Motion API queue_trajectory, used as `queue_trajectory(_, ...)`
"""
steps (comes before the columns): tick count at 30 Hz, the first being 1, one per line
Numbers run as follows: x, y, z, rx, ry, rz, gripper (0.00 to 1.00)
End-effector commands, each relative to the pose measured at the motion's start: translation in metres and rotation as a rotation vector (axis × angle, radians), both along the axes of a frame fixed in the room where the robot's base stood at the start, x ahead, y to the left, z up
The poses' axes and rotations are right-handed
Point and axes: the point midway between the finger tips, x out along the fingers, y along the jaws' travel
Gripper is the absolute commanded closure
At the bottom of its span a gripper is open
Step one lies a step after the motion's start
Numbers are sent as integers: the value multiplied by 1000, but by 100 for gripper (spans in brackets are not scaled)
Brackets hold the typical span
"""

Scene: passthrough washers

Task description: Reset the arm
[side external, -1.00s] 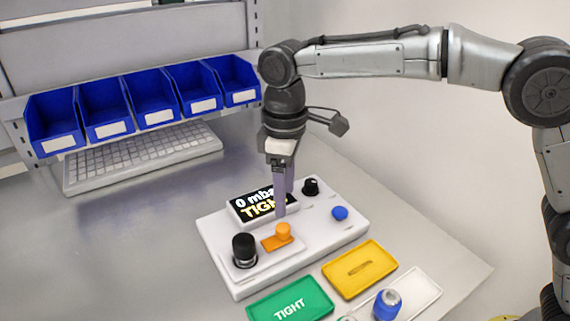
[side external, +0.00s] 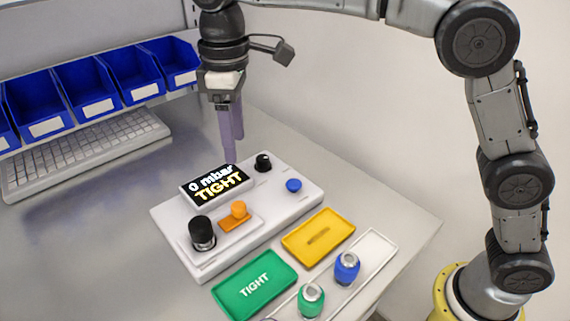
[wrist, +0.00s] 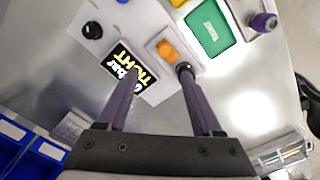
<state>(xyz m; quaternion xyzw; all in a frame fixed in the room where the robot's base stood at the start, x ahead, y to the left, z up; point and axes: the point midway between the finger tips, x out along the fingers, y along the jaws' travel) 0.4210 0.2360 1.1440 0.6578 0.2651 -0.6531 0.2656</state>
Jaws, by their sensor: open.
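My gripper (side external: 232,158) is open and empty, pointing down above the white test device (side external: 280,208). Its two long purple fingers show apart in the wrist view (wrist: 160,72). In the side view the fingertips appear at the back edge of the device's display (side external: 216,185), which reads "0 mbar TIGHT". The device carries an orange part (side external: 239,210), a tall black knob (side external: 202,233), a smaller black knob (side external: 263,162) and a blue button (side external: 293,185). The fingers touch none of these that I can see.
In front of the device lie a green tray (side external: 280,268) marked "TIGHT", a yellow tray (side external: 335,225) and a white tray (side external: 384,243) with a green fitting (side external: 311,300) and a blue fitting (side external: 347,268). Blue bins (side external: 85,88) and a keyboard (side external: 85,150) stand behind.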

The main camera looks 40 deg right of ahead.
Motion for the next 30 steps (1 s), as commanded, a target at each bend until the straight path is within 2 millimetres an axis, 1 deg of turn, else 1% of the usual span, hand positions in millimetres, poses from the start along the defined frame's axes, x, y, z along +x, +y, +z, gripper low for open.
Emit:
queue_trajectory(1,1,-10,15,15,-28,-20,33)
queue_trajectory(2,1,-17,25,25,-47,-32,33)
queue_trajectory(3,-2,-29,38,35,-66,-51,33)
queue_trajectory(5,-12,-50,55,44,-88,-84,33)
queue_trajectory(6,-21,-65,65,50,-102,-107,33)
queue_trajectory(9,-45,-101,83,67,-144,-170,33)
queue_trajectory(12,-73,-132,93,81,-185,-238,33)
queue_trajectory(14,-91,-149,95,89,-212,-279,33)
queue_trajectory(15,-103,-159,95,94,-229,-307,33)
queue_trajectory(17,-121,-174,92,102,-255,-350,33)
queue_trajectory(18,-134,-182,89,108,-272,-378,33)
queue_trajectory(20,-153,-194,83,115,-299,-421,33)
queue_trajectory(22,-175,-207,71,124,-329,-473,33)
queue_trajectory(26,-215,-224,40,139,-383,-570,33)
queue_trajectory(27,-225,-228,28,144,-398,-599,33)
queue_trajectory(30,-246,-234,-2,156,-427,-658,33)
